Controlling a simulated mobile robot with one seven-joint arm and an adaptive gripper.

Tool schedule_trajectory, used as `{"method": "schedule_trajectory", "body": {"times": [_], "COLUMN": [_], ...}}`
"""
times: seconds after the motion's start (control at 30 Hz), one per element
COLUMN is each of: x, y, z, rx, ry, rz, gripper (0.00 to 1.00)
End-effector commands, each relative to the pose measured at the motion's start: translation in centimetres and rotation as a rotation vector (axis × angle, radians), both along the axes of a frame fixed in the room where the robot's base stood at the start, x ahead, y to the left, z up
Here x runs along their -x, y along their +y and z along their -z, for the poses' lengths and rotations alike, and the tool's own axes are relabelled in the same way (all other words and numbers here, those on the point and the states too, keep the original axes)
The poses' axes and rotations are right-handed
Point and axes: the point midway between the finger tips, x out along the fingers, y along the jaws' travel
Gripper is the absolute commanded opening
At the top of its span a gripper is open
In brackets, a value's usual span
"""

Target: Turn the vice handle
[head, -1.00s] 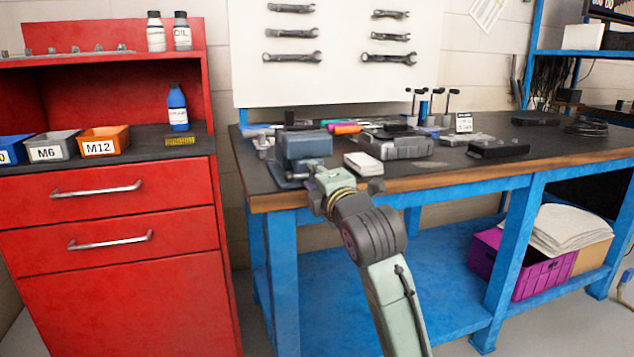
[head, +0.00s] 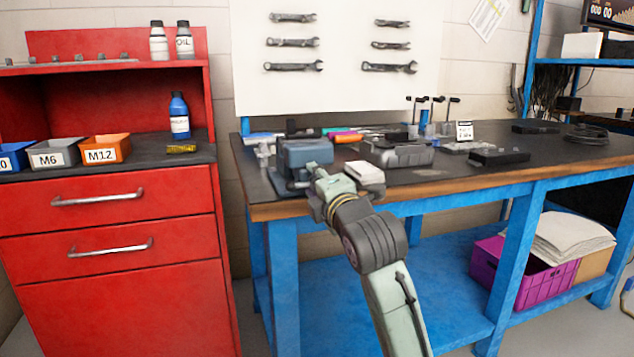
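The vice (head: 305,153) is a blue-grey block on the front left corner of the workbench. My arm reaches up from the bottom of the head view, and its end lies at the vice's front. My gripper (head: 316,172) is mostly hidden behind my own wrist, close against the vice's front side. I cannot tell whether its fingers are open or shut, or whether they touch anything. The vice handle does not show clearly; my wrist covers the area where the front of the vice is.
A white block (head: 365,172) lies just right of my wrist, with a grey case (head: 403,155) behind it. The workbench (head: 440,180) has a wooden front edge. A red cabinet (head: 120,300) stands to the left, with a gap between. Wrenches hang on the white board (head: 340,90).

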Motion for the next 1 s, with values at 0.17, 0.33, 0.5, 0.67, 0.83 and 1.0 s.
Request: {"method": "schedule_trajectory", "body": {"times": [0.17, 0.33, 0.5, 0.67, 0.83, 1.0], "x": [-0.4, -0.3, -0.1, 1.2, 4.5, 7.9], "y": [-0.3, -0.2, -0.2, -0.7, -1.8, -2.9], "z": [0.8, 0.7, 0.6, 0.5, 0.5, 0.5], "rx": [0.000, 0.000, 0.000, -0.001, -0.001, 0.000], "ry": [0.019, 0.017, 0.013, 0.010, 0.011, 0.011], "rz": [0.007, 0.004, 0.003, 0.004, 0.006, 0.006], "gripper": [0.43, 0.43, 0.43, 0.43, 0.43, 0.43]}}
